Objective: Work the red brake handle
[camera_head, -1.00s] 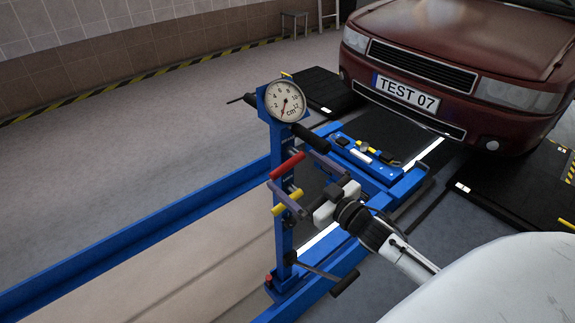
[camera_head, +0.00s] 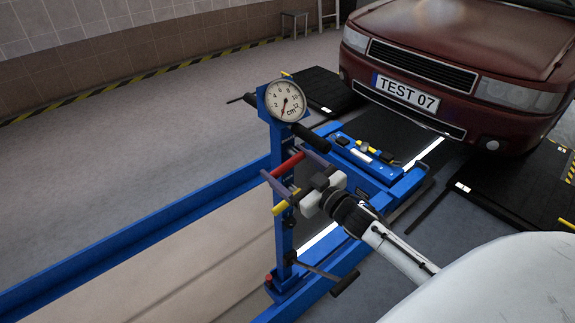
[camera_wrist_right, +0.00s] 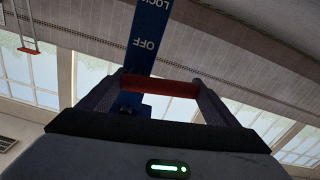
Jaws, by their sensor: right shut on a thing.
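The red brake handle (camera_head: 288,164) sticks out from the blue upright post of the jack, above a yellow handle (camera_head: 280,207). My right gripper (camera_head: 294,171) is at the red handle, with one purple-grey finger on each side. In the right wrist view the red handle (camera_wrist_right: 160,86) spans the gap between the two fingertips, and the jaws are shut on it. The blue post behind it (camera_wrist_right: 150,35) carries the word OFF. A round cm dial (camera_head: 285,100) tops the post. My left gripper is not in view.
A black grip (camera_head: 311,138) sticks out just above the red handle. A black lever (camera_head: 330,278) is low on the post. Blue rails (camera_head: 130,235) border the pit. A dark red car (camera_head: 450,50) stands behind.

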